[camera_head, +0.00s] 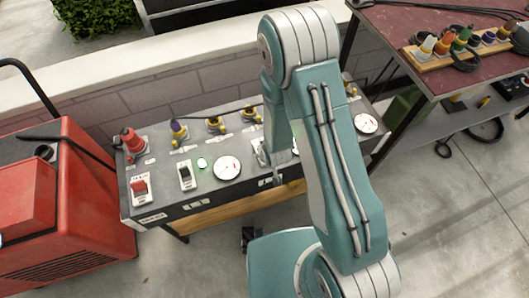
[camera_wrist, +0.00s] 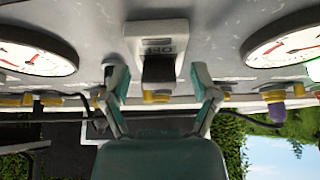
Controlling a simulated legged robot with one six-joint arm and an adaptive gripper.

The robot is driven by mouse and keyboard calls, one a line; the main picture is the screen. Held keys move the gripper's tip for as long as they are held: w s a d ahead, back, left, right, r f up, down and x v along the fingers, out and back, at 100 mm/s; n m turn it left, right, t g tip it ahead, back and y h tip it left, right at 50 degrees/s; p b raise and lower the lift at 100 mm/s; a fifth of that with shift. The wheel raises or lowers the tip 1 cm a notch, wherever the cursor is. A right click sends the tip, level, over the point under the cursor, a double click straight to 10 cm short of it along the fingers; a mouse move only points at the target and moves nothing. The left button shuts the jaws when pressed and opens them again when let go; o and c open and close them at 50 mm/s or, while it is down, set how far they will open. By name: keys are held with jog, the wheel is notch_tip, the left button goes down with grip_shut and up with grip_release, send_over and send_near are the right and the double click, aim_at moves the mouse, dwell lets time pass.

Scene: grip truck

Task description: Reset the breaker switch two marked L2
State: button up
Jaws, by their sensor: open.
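A breaker switch (camera_wrist: 158,68) with a dark toggle on a pale plate lies straight ahead in the wrist view. Its label is upside down there and too blurred to read surely. My gripper (camera_wrist: 157,75) is open, its two teal fingers one on each side of the toggle, with gaps showing. In the head view my gripper (camera_head: 279,160) is over the middle of the grey panel (camera_head: 150,208), and my arm hides part of the panel. Another black-and-white switch (camera_head: 186,176) and a red switch (camera_head: 140,187) sit further left on the panel.
A round dial (camera_head: 228,168) lies left of my gripper and another (camera_head: 366,123) at the panel's right end. Yellow-based connectors (camera_head: 214,123) line the back edge. A red machine (camera_head: 65,200) stands left, a red-topped table (camera_head: 450,50) right.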

jog(key=shift+r, duration=0.1)
jog(key=a+v, duration=0.1)
jog(key=v, duration=0.6)
jog(key=shift+d, duration=0.5)
jog(key=d+r+m, duration=0.1)
jog(key=d+r, duration=0.2)
jog(key=r, duration=0.7)
jog(key=d+r+m, duration=0.1)
jog(key=d+r, duration=0.2)
jog(key=r, duration=0.7)
jog(key=s+d+r, duration=0.2)
jog(key=s+r, duration=0.5)
jog(key=s+d+r+m+h, duration=0.1)
jog(key=s+d+r, duration=0.2)
jog(key=s+r, duration=0.4)
jog(key=shift+h, duration=0.3)
jog(key=shift+w+d, duration=0.1)
